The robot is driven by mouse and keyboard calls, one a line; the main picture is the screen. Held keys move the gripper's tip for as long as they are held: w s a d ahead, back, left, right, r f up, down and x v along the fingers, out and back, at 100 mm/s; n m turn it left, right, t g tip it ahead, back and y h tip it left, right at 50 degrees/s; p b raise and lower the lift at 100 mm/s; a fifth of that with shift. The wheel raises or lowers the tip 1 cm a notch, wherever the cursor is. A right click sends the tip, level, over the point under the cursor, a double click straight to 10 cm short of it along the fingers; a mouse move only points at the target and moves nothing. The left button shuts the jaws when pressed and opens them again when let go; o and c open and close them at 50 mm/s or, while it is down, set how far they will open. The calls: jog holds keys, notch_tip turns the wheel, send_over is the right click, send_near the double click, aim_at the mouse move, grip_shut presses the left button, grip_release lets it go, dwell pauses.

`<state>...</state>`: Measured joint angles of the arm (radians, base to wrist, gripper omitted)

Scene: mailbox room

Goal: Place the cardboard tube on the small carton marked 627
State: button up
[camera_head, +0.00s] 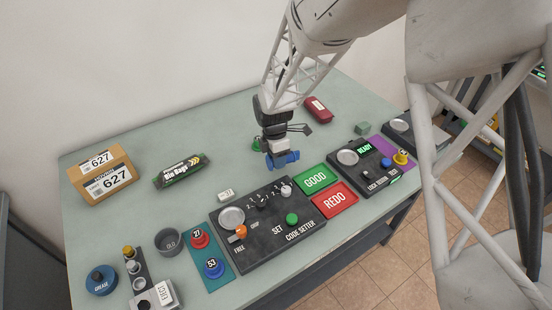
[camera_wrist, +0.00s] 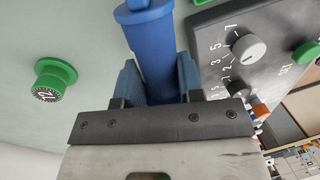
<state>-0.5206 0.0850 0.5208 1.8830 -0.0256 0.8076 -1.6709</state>
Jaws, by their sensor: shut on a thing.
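The carton marked 627 (camera_head: 100,174) is a small brown box with white labels at the left end of the table in the head view. My gripper (camera_head: 281,160) is above the table near its middle, to the right of the carton and well apart from it. It is shut on a blue tube (camera_head: 291,157), which lies roughly level in the jaws in the head view. In the wrist view the blue tube (camera_wrist: 152,45) runs between the fingers, with a rimmed end at the top. I cannot tell whether it is cardboard. No other tube shows.
A bin bags pack (camera_head: 182,171) lies right of the carton. A black code setter panel (camera_head: 265,226) is in front of my gripper. A green knob (camera_wrist: 56,80) is at left in the wrist view. A red case (camera_head: 318,109) lies behind.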

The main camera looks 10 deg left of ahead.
aim_at(119, 153)
jog(key=shift+a, duration=0.1)
dwell(0.6)
